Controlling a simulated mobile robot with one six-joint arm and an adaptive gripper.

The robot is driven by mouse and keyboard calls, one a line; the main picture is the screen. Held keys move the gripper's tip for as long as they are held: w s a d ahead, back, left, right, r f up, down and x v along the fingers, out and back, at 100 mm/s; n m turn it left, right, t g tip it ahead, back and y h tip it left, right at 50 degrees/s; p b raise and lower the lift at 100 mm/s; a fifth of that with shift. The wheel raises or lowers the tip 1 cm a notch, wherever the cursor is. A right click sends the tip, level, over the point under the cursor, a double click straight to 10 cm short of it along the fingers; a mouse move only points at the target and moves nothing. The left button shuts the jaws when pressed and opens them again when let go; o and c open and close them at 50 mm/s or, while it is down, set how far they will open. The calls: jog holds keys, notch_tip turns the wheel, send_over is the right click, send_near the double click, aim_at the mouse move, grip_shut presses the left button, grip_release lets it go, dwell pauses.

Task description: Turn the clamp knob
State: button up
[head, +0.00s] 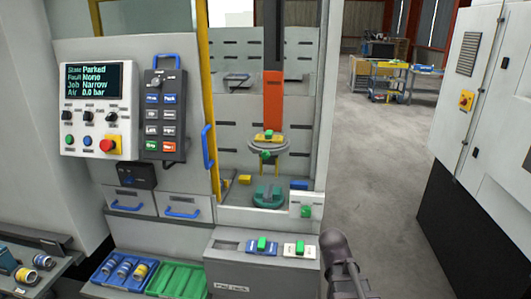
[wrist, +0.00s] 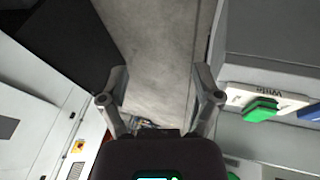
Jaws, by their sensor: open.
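Several green knob-like parts show in the head view, and none is labelled as the clamp knob. One green knob (head: 305,211) is on a small white plate at the right front of the machine opening. Another green knob (head: 265,155) is under the round plate below the orange column. My gripper (wrist: 162,88) is open and empty in the wrist view, its two fingers spread over bare floor. Part of my arm shows at the bottom of the head view.
The front shelf (head: 228,262) holds a blue piece (head: 262,248) and a white piece (head: 298,250), both green-handled. The panel screen (head: 87,79) reads Parked, fault None, job Narrow, air 0.0 bar. A grey cabinet (head: 478,110) stands right, with free floor between it and the machine.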

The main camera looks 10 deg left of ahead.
jog(key=w+a+r+t+h+p, duration=0.2)
jog(key=w+a+r+t, duration=0.2)
jog(key=w+r, duration=0.4)
jog(key=n+t+y+p, duration=0.3)
jog(key=n+t+y, duration=0.3)
jog(key=t, duration=0.5)
send_near(265, 155)
jog(key=s+n+h, duration=0.1)
jog(key=s, duration=0.1)
jog(key=shift+s+a, duration=0.2)
jog(key=shift+a, duration=0.2)
jog(key=w, duration=1.3)
jog(key=shift+w+d, duration=0.25)
jog(key=shift+w, duration=0.15)
